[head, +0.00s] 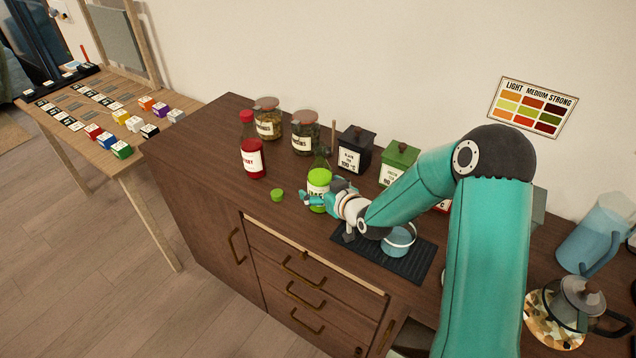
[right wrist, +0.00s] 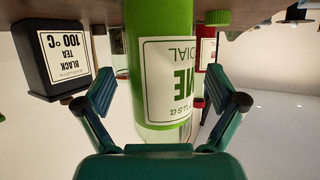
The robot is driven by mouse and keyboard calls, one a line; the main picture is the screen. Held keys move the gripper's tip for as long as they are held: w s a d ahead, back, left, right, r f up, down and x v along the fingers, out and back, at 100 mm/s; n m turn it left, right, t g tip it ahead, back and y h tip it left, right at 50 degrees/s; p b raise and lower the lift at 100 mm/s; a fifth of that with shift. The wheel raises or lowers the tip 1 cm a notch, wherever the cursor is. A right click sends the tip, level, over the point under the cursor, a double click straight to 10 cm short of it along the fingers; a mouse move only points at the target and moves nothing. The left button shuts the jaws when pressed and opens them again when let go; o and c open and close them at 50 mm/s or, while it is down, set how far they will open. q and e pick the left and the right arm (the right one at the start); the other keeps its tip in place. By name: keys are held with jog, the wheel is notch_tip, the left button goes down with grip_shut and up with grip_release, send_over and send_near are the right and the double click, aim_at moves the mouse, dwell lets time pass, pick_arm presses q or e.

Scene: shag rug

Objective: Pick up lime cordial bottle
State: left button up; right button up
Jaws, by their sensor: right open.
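The lime cordial bottle (head: 318,184) stands upright on the brown cabinet top, bright green with a pale label. Its green cap (head: 277,195) lies apart on the cabinet top to its left. My right gripper (head: 323,193) is at the bottle, its fingers around it. In the right wrist view the picture is upside down, and the bottle (right wrist: 160,60) fills the middle between the two teal fingers of my right gripper (right wrist: 165,95). The fingers are open, with gaps on both sides of the bottle. My left gripper is not in view.
A red bottle (head: 252,150) stands left of the lime bottle, with two jars (head: 268,120) (head: 305,132) behind. A black tea tin (head: 355,152) and green tin (head: 398,163) stand to the right. A dark mat (head: 410,264) with a small pot (head: 398,243) lies in front right.

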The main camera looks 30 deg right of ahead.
jog(key=shift+w+f, duration=0.1)
jog(key=shift+w, duration=0.15)
jog(key=c, duration=1.7)
grip_shut()
jog(key=shift+r, duration=0.25)
